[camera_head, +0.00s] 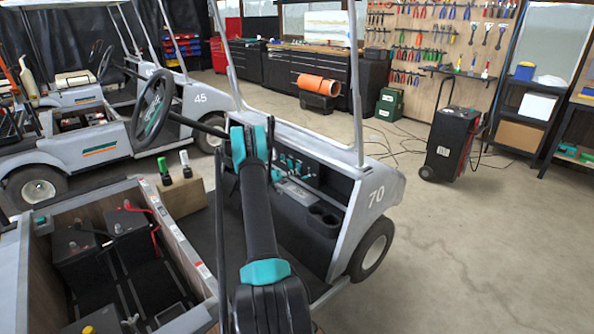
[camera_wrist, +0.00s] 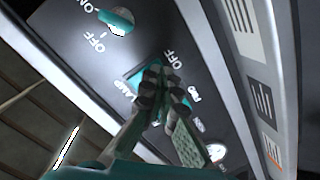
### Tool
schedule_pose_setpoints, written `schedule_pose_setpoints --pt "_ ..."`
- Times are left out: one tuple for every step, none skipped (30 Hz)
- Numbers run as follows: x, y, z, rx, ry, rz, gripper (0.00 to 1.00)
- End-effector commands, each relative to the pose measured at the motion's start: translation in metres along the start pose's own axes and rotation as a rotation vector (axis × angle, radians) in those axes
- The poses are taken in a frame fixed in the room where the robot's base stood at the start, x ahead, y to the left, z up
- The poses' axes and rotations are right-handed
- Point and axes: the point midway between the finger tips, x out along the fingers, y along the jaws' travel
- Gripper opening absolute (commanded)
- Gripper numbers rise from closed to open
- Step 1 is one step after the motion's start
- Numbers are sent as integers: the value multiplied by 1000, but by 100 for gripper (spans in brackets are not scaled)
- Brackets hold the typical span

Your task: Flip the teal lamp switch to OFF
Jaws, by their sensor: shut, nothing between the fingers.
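In the wrist view, the teal lamp switch (camera_wrist: 146,72) sits on the dark dash panel, beside a partly covered LAMP label and an OFF mark. My gripper (camera_wrist: 166,96) is shut and empty, its fingertips right over the switch and hiding much of it. I cannot tell whether they touch it, or which way the switch is set. In the head view, the dash of cart 70 (camera_head: 332,184) shows small teal controls, and my arm hides part of it.
A second teal control (camera_wrist: 117,20) with ON and OFF marks is at the upper left of the wrist view. A round white-faced part (camera_wrist: 217,152) is at the lower right. The steering wheel (camera_head: 153,108) and windshield posts stand around my arm in the head view.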

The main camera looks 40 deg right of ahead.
Motion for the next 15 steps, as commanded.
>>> schedule_pose_setpoints --pt "1 0 0 0 0 1 0" --pt "2 0 0 0 0 1 0" --pt "2 0 0 0 0 1 0" --pt "3 0 0 0 0 1 0" --pt "3 0 0 0 0 1 0" --pt "3 0 0 0 0 1 0" --pt "3 0 0 0 0 1 0" --pt "3 0 0 0 0 1 0" --pt "3 0 0 0 0 1 0" --pt "3 0 0 0 0 1 0" --pt "2 0 0 0 0 0 0" --pt "1 0 0 0 0 0 0" --pt "0 0 0 0 0 0 0" --pt "-1 0 0 0 0 0 0" --pt "-3 0 0 0 0 0 0"
